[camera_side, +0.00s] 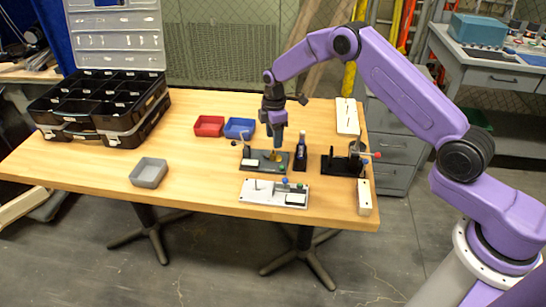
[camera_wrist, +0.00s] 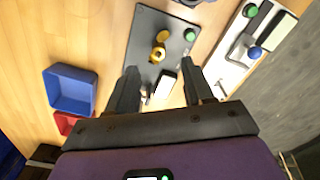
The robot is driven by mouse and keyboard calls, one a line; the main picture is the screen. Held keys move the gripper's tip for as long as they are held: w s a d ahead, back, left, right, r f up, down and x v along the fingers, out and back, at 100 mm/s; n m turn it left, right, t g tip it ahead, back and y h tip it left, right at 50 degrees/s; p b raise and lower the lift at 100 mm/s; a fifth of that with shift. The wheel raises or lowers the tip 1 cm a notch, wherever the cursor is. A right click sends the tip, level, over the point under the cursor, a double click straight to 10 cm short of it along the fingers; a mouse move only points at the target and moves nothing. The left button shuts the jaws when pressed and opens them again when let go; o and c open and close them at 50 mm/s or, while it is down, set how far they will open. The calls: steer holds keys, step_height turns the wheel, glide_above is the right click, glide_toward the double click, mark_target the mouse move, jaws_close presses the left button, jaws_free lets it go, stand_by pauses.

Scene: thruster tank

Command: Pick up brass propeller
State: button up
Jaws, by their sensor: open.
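The brass propeller (camera_wrist: 158,49) shows as a small gold piece on a dark grey plate (camera_wrist: 145,22) in the wrist view. In the side view a gold spot (camera_side: 275,157) shows on the same plate (camera_side: 254,165), close under my gripper (camera_side: 278,146). In the wrist view my gripper (camera_wrist: 160,68) is open, with one finger on each side of the picture's middle and nothing between them. The propeller appears beyond the fingertips, roughly in line with the gap. The exact height of the fingertips above the plate is hard to tell.
A white plate (camera_side: 258,197) with blue and green knobs lies in front. A dark bottle (camera_side: 300,154) and a black stand (camera_side: 340,164) are close on the right. Red (camera_side: 209,126) and blue (camera_side: 239,128) bins stand behind left. A grey bin (camera_side: 149,173) sits farther left.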

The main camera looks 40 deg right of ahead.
mark_target(273, 156)
steer(key=shift+w+a+f, duration=0.1)
steer(key=shift+w+f, duration=0.05)
steer(key=shift+f, duration=3.05)
jaws_close()
